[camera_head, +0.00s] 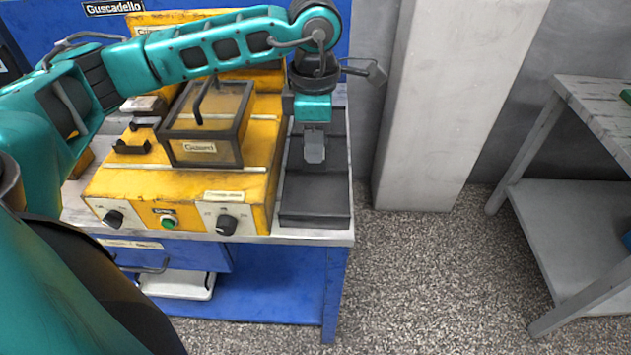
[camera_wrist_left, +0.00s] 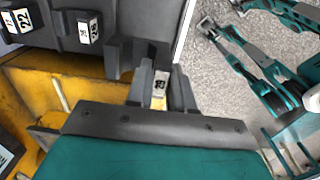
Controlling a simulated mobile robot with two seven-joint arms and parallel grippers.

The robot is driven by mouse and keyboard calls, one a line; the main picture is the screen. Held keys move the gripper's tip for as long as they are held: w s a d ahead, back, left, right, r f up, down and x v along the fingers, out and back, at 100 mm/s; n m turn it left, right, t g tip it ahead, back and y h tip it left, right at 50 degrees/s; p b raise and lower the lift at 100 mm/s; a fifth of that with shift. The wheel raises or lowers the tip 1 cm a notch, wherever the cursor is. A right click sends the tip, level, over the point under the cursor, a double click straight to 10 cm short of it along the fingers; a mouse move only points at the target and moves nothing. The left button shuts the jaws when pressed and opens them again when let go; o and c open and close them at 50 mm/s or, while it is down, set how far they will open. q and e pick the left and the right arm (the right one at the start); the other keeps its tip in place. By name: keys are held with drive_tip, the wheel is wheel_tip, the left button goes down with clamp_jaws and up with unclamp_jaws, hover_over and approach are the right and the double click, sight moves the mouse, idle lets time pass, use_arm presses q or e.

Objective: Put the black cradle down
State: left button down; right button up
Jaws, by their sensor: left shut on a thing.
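My left gripper (camera_head: 314,150) points down over the long black tray (camera_head: 315,216) at the right end of the bench. In the left wrist view, the left gripper's fingers (camera_wrist_left: 161,92) are shut on the black cradle (camera_wrist_left: 118,60), a dark piece with upright prongs; a white number label shows between the fingers. The cradle is low at the tray, but I cannot tell whether it touches the tray floor. In the head view the gripper mostly hides it. My right gripper is not in view.
A yellow machine (camera_head: 180,186) with knobs and a lidded box (camera_head: 207,150) stands left of the tray. Another black bracket (camera_head: 132,143) sits on it. Numbered dark blocks (camera_wrist_left: 88,30) show in the left wrist view. The tray's front part is clear. A grey pillar (camera_head: 450,100) stands to the right.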

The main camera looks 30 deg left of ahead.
use_arm(q)
wheel_tip(320, 180, down, 10)
drive_tip(key=shift+r, duration=0.2)
idle(0.3)
drive_tip(key=shift+f, duration=0.15)
drive_tip(key=c, duration=1)
unclamp_jaws()
wheel_tip(320, 180, up, 12)
drive_tip(key=shift+r, duration=0.15)
